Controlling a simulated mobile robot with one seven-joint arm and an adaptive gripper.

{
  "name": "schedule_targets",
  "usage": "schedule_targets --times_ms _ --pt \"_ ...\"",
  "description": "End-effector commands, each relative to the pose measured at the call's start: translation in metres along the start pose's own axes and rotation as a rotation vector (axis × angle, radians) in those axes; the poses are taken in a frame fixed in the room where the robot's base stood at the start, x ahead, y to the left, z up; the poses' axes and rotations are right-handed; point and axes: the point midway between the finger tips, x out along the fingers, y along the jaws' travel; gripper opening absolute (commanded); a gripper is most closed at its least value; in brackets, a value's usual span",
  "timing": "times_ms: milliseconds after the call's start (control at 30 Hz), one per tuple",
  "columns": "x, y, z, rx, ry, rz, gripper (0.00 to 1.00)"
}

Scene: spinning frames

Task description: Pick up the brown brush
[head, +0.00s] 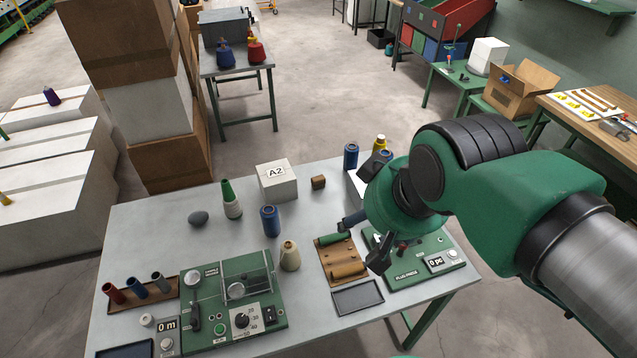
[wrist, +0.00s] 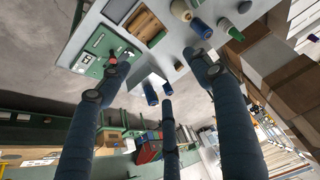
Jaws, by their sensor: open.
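A small brown block (head: 318,182), which may be the brown brush, lies on the grey table (head: 150,228) just right of the white A2 box (head: 277,181). Bristles cannot be made out. A small brown piece, seemingly the same block, shows near the fingers in the wrist view (wrist: 178,66). My gripper (head: 366,240) is above the right part of the table, over the brown tray and green panel, to the right of and nearer than the block. Its three dark fingers are spread in the wrist view (wrist: 165,110), with nothing held between them.
Blue spools (head: 351,157) stand behind my gripper. A blue spool (head: 269,221), cream cone (head: 290,256) and green-tipped cone (head: 231,200) stand mid-table. Table is clear around the block's front.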

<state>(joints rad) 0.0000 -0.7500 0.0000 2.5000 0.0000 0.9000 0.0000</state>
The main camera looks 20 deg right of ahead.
Motion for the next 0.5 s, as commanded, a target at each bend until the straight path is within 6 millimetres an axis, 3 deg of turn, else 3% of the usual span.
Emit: schedule_targets --times_ms 267,500 --pt "0.001 0.0 -0.004 0.02 -0.001 -0.001 0.64" --pt "0.011 -0.002 -0.034 0.187 -0.013 -0.011 0.64"
